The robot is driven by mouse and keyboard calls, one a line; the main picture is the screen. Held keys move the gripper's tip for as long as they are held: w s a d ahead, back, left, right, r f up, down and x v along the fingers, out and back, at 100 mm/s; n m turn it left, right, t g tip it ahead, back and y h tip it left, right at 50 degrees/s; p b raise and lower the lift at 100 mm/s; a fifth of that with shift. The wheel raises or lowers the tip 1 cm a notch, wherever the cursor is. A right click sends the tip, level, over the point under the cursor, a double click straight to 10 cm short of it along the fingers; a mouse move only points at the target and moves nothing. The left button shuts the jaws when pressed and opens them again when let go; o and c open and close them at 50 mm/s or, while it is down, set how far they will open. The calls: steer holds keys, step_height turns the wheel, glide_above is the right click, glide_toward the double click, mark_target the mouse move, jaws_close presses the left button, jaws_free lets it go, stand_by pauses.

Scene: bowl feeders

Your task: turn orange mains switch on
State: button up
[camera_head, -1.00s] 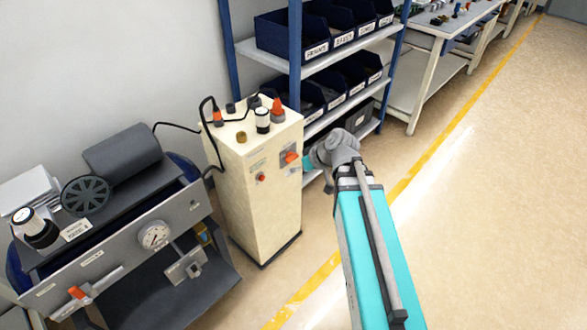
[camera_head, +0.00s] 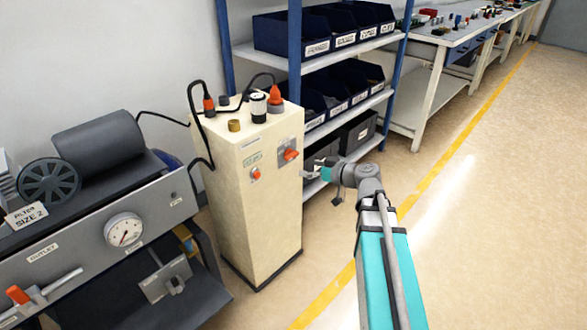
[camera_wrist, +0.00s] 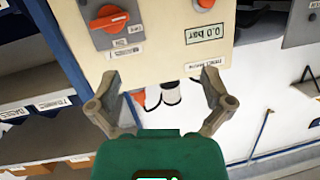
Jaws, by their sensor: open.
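The orange mains switch (camera_head: 290,154) is a rotary knob on a grey plate on the front of a cream cabinet (camera_head: 235,215). In the wrist view the switch (camera_wrist: 108,18) shows at the upper left, its handle lying roughly crosswise with a slight tilt. My gripper (camera_head: 314,171) is to the right of and slightly below the switch in the head view, apart from it. In the wrist view my gripper (camera_wrist: 158,88) has its two fingers spread wide and nothing between them; the switch is beyond the left finger.
A small orange-red knob (camera_head: 255,174) and a pressure display (camera_wrist: 205,33) are on the same panel. Cables and fittings top the cabinet. A shelf with dark blue bins (camera_head: 345,90) stands behind my gripper. A grey machine with a gauge (camera_head: 123,230) is at left. The floor at right is clear.

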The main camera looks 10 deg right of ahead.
mark_target(294, 156)
steer(key=w+d+f+t+b, duration=0.2)
steer(key=d+f+t+b, duration=0.1)
steer(key=b, duration=0.4)
steer(key=shift+d+f+t, duration=0.3)
steer(key=shift+d+f, duration=0.3)
steer(key=shift+d, duration=0.5)
steer(key=shift+w+a, duration=0.1)
steer(key=shift+w, duration=0.15)
steer(key=x, duration=1.3)
steer(key=shift+w+a, duration=0.2)
